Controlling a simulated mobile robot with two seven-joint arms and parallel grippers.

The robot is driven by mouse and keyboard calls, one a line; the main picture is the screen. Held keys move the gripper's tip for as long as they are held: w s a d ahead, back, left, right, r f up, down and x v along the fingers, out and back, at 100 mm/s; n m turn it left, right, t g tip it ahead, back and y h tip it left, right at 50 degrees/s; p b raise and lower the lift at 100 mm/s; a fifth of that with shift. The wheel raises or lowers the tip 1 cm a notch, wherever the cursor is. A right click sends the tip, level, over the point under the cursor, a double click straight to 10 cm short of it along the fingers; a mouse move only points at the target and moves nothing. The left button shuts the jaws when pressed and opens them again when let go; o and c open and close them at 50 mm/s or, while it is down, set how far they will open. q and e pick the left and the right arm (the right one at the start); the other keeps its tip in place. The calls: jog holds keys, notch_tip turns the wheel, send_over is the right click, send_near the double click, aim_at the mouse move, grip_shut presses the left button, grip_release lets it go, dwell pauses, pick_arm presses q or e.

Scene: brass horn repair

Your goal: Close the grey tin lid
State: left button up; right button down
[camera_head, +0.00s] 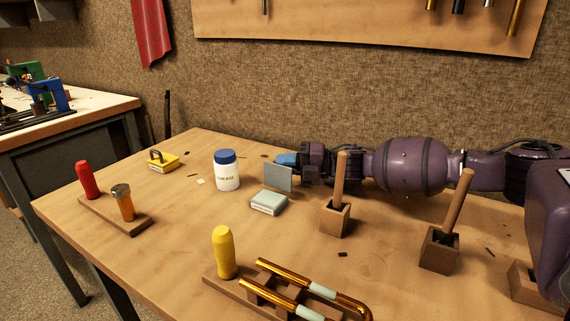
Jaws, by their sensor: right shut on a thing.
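The grey tin (268,203) is a small, flat, pale box on the wooden workbench, near the middle of the view. Its lid (278,177) is a flat grey plate standing about upright at the tin's back edge, so the tin is open. My right gripper (286,161) comes in from the right, low over the bench, with its blue fingertips at the lid's upper edge. It is shut on the lid, though the lid partly hides the fingers. My left gripper is not in view.
A white grease jar with a blue cap (227,171) stands just left of the tin. Wooden blocks holding handled tools (336,217) stand to the right, below my right arm. A yellow handle (223,252) and brass tubes (300,285) are at the front.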

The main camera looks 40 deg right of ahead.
aim_at(277, 167)
jog(key=shift+r, duration=0.1)
jog(key=shift+s+a+r+n+h+p, duration=0.15)
jog(key=shift+a+r+n+h+p, duration=0.15)
jog(key=shift+r+n+p, duration=0.2)
jog(key=shift+a+r+n+p, duration=0.1)
jog(key=shift+a+n+p, duration=0.05)
jog(key=shift+n+p, duration=0.15)
jog(key=shift+s+a+r+n+g+h+p, duration=0.15)
jog(key=shift+a+n+h+p, duration=0.05)
jog(key=shift+a+n+p, duration=0.2)
jog(key=shift+s+a+r+n+g+h+p, duration=0.2)
jog(key=shift+n+p, duration=0.1)
jog(key=shift+n, duration=0.2)
jog(key=shift+s+a+n+h+p, duration=0.1)
jog(key=shift+a+n+h+p, duration=0.35)
jog(key=shift+n, duration=0.25)
jog(key=shift+f, duration=0.1)
jog(key=shift+s+a+f+n+h+p, duration=0.15)
jog(key=shift+a+f+n+h+p, duration=0.1)
jog(key=shift+n+p, duration=0.15)
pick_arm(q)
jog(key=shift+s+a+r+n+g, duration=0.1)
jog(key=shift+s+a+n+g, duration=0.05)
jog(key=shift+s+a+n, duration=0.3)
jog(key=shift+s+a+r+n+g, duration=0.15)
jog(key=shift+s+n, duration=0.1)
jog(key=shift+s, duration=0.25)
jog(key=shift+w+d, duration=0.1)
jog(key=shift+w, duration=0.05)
